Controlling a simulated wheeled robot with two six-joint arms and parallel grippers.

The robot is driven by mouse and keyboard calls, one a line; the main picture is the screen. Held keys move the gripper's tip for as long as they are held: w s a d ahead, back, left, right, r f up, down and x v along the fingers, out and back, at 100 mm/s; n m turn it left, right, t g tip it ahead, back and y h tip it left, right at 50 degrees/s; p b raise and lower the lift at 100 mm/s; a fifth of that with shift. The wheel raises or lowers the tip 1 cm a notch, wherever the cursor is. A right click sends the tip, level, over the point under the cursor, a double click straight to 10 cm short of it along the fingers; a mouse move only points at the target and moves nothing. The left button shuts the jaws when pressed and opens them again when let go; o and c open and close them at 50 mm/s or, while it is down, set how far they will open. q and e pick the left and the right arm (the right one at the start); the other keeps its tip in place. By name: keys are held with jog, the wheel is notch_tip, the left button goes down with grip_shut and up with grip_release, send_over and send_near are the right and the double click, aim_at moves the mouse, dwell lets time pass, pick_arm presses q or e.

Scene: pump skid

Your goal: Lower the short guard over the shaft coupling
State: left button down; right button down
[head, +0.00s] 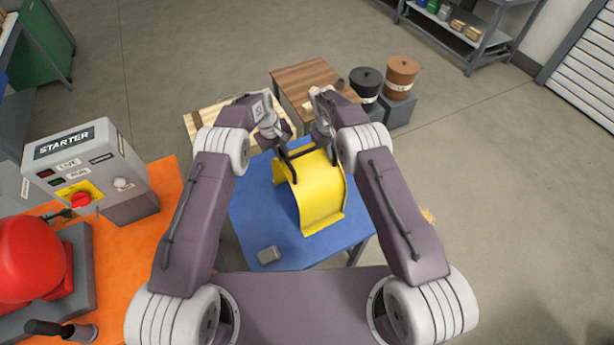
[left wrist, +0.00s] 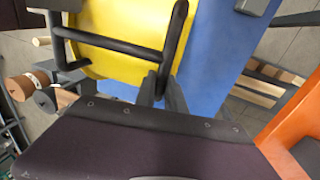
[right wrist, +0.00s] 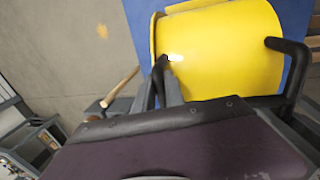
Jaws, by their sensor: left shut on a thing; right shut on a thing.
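A yellow arched guard (head: 322,205) with black bar handles is at the blue table (head: 255,215) in the head view. It also fills much of the left wrist view (left wrist: 115,62) and the right wrist view (right wrist: 225,50). My left gripper (head: 284,150) is shut on a black handle (left wrist: 175,45) at the guard's left side. My right gripper (head: 328,142) is shut on the handle at its right side; its fingers (right wrist: 166,88) show in the right wrist view. I cannot tell whether the guard touches the table. The shaft coupling is not visible.
An orange base (head: 160,240) at left carries a red machine (head: 30,255) and a grey starter box (head: 95,165). Open floor lies to the right.

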pick_arm(q)
jog(key=shift+w+r, duration=0.1)
jog(key=shift+r, duration=0.05)
pick_arm(e)
jog(key=shift+r, duration=0.15)
